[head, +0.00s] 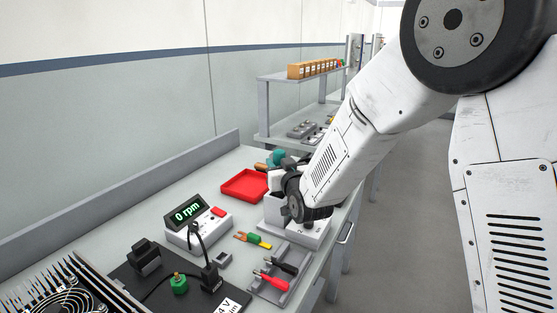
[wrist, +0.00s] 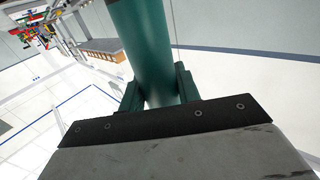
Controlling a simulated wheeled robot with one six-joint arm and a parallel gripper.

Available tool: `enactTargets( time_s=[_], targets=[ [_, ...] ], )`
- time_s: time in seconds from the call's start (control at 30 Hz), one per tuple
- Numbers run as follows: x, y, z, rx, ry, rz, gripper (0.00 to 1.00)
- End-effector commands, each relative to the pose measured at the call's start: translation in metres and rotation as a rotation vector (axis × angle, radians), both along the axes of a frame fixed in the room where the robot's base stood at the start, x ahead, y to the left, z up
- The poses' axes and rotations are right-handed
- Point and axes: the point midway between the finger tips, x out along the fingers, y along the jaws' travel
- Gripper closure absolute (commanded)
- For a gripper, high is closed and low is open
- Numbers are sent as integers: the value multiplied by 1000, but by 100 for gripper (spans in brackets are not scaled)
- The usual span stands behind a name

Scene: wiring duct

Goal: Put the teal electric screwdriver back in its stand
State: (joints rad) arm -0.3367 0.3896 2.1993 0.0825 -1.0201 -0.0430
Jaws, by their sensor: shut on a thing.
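The teal electric screwdriver (wrist: 146,45) fills the top middle of the wrist view as a thick teal cylinder between my two fingers. My gripper (wrist: 158,92) is shut on it. In the head view a small teal part of the screwdriver (head: 277,156) shows just beyond my gripper (head: 276,172), above the bench. A light grey box-like holder on a pale base, which looks like the stand (head: 276,213), is below my wrist and partly hidden by it. I cannot tell whether the screwdriver touches the stand; its lower end is hidden.
A red tray (head: 245,185) lies left of my gripper. A shelf (head: 290,78) with orange boxes stands behind.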

Motion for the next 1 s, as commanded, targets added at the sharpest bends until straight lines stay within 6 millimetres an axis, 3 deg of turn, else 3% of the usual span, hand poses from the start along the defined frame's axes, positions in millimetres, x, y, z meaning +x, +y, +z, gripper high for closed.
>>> enactTargets(
  time_s=[0.3, 0.67, 0.7, 0.77, 1.0],
  targets=[
    [0, 0, -15, 0, -1, 0, 100],
    [0, 0, -17, 0, -1, 0, 100],
    [0, 0, -17, 0, -1, 0, 56],
    [0, 0, -17, 0, -1, 0, 42],
    [0, 0, -18, 0, 1, 0, 42]
  ],
)
